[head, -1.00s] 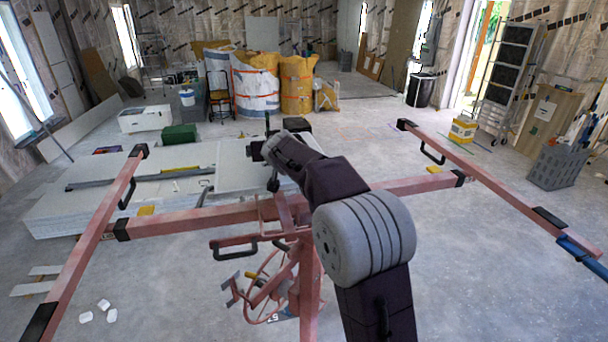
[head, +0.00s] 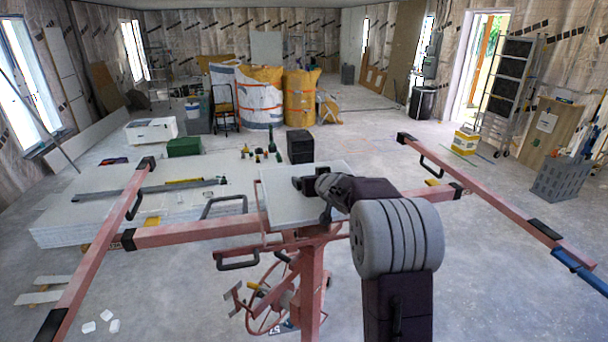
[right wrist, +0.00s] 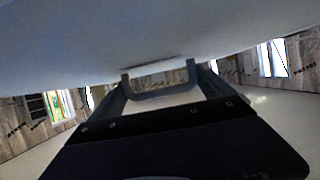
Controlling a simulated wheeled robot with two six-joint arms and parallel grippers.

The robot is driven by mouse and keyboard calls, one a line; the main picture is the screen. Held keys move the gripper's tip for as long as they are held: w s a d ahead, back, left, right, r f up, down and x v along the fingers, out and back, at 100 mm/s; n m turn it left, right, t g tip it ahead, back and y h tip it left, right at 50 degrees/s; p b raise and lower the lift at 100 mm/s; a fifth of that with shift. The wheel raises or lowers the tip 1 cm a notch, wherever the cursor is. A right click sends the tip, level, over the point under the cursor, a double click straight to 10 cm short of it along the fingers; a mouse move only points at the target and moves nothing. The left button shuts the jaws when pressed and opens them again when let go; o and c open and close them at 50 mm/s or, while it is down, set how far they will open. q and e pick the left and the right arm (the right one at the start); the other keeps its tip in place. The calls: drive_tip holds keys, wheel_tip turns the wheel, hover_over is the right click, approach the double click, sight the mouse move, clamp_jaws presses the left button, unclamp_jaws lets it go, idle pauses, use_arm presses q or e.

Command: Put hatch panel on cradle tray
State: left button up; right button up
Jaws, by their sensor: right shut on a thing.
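The pale, flat hatch panel (head: 284,203) is over the middle of the pink lift frame in the head view. It spans the right wrist view from above as a broad pale surface (right wrist: 150,40). My right gripper (head: 318,187) is at the panel's right part and shut on it; a grey U-shaped part (right wrist: 165,88) shows between the gripper and the panel. The cradle tray seems to be the pink-edged support (head: 262,212) under the panel, mostly hidden; I cannot tell whether the panel touches it. My left gripper is out of view.
The lift's long pink side beams (head: 95,240) and crossbar (head: 190,232) surround the mast (head: 311,280). White boards (head: 75,222) are stacked at left with tools on top. A black bin-like box (head: 300,146) stands behind.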

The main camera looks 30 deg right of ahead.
drive_tip(key=f+b, duration=0.3)
drive_tip(key=shift+w+a+f, duration=0.15)
drive_tip(key=shift+w, duration=0.05)
drive_tip(key=shift+w+f, duration=0.15)
drive_tip(key=shift+f, duration=0.2)
drive_tip(key=shift+r, duration=0.1)
drive_tip(key=shift+s, duration=0.2)
drive_tip(key=o, duration=1.8)
drive_tip(key=shift+f, duration=0.2)
